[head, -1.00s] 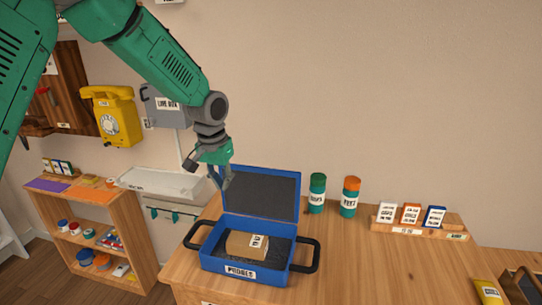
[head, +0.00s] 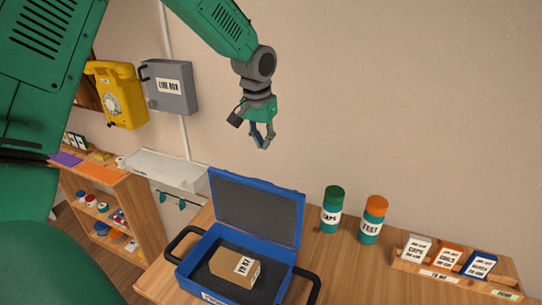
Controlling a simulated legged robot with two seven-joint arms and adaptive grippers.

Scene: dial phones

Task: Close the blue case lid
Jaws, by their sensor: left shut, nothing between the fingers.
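The blue case (head: 193,253) sits on the wooden table with its lid (head: 256,208) standing up at the back, open. A brown box (head: 233,267) with a white label lies inside on the dark lining. My left gripper (head: 263,145) hangs above and behind the lid, pointing down, apart from it. Its fingers are shut with nothing between them. My right gripper is not in view.
Two bottles, green-capped (head: 332,209) and orange-capped (head: 373,219), stand right of the lid. A wooden card rack (head: 452,274) is farther right. A yellow phone (head: 117,95) and grey line box (head: 168,86) hang on the wall at left.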

